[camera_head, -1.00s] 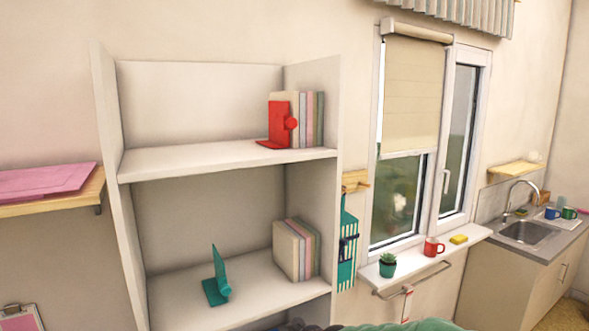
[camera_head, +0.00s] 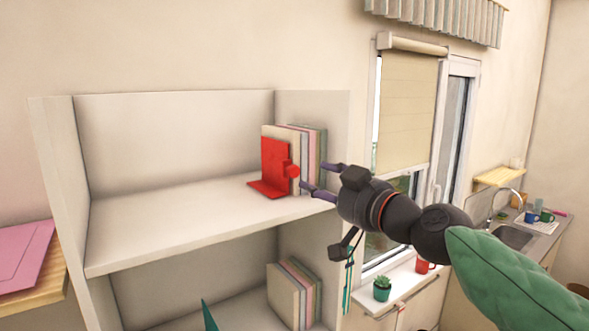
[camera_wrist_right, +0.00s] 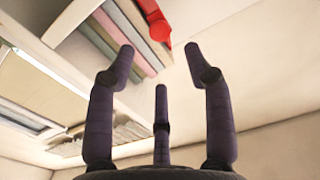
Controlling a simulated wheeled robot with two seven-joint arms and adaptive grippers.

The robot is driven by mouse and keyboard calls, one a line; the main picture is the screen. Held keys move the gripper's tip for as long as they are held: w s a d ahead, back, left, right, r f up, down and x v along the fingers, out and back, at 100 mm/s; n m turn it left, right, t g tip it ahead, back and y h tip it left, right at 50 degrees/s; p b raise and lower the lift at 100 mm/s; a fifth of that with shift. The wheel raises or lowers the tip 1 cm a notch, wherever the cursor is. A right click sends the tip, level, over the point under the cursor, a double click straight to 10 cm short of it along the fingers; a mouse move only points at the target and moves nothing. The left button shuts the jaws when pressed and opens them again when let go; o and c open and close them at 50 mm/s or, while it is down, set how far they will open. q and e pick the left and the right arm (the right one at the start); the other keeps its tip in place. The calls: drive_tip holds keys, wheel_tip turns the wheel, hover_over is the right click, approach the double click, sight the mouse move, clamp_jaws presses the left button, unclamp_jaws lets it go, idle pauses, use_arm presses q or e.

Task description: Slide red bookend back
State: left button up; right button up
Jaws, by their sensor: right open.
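The red bookend (camera_head: 274,165) stands upright on the upper shelf, against the left end of a row of books (camera_head: 309,150). A red knob sticks out from its right edge. My right gripper (camera_head: 318,178) is open in front of the books, with its fingers pointing left toward the knob and nothing between them. In the right wrist view, the fingers of the right gripper (camera_wrist_right: 160,62) are spread apart, and the bookend's red knob (camera_wrist_right: 160,30) shows beyond them near the top, apart from the fingers. My left gripper is not in view.
The upper shelf (camera_head: 170,220) is bare left of the bookend. The shelf unit's right side panel (camera_head: 338,125) stands close to the books and my right arm. On the lower shelf are more books (camera_head: 290,290) and a teal bookend (camera_head: 209,315). A window sill (camera_head: 400,285) holds a plant and mug.

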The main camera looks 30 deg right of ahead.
sight(295, 173)
drive_tip(key=w, duration=0.6)
drive_tip(key=w+p, duration=0.1)
drive_tip(key=w, duration=0.2)
drive_tip(key=shift+a, duration=0.3)
drive_tip(key=shift+s, duration=0.1)
clamp_jaws()
